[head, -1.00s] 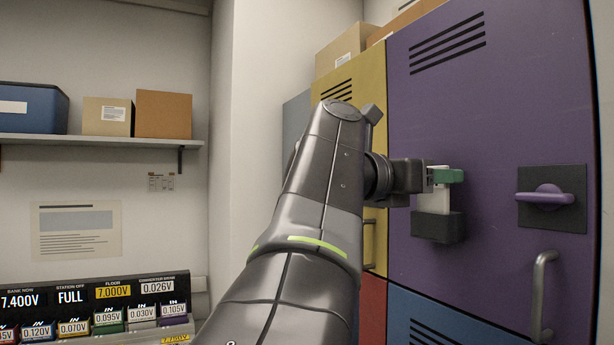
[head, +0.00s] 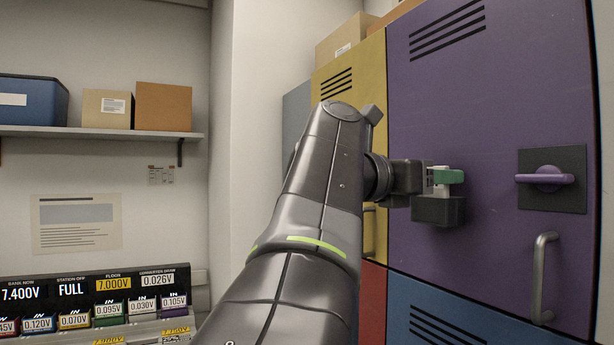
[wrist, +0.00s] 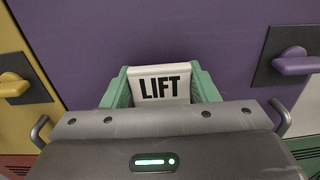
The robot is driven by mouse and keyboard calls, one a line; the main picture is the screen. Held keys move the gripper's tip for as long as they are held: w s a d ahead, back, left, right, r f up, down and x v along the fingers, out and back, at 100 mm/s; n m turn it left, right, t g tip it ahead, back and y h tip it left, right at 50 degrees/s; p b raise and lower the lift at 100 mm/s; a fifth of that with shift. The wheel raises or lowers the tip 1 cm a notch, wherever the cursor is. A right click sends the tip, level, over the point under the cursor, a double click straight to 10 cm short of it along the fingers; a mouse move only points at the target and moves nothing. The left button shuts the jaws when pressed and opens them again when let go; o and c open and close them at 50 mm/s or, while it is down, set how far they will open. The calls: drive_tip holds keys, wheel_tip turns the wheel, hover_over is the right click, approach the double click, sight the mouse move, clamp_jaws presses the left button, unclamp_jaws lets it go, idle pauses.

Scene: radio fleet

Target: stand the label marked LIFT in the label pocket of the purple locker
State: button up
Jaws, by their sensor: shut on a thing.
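The white label marked LIFT (wrist: 160,86) stands upright between the green fingers of my gripper (wrist: 162,92) in the wrist view. My gripper (head: 447,177) is shut on the label in the head view, at the front of the purple locker (head: 490,105). The dark label pocket (head: 438,211) is on the purple door, directly below the fingers. Only a small white part of the label (head: 441,190) shows between the fingers and the pocket; its lower part is hidden behind the pocket's front. The pocket cannot be seen in the wrist view.
A purple turn handle (head: 546,179) and a grey bar handle (head: 543,278) are on the purple door, right of the pocket. A yellow locker (head: 350,85) adjoins at left, a blue one (head: 440,318) below. Boxes stand on a shelf (head: 100,131) at far left.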

drive_tip(key=o, duration=1)
drive_tip(key=shift+o, duration=0.2)
drive_tip(key=shift+a, duration=0.15)
drive_tip(key=b+v, duration=0.3)
drive_tip(key=v, duration=1)
drive_tip(key=shift+s+a, duration=0.2)
drive_tip(key=shift+a, duration=0.05)
drive_tip(key=shift+d, duration=0.1)
drive_tip(key=p+x, duration=0.2)
drive_tip(key=x, duration=0.7)
idle(0.4)
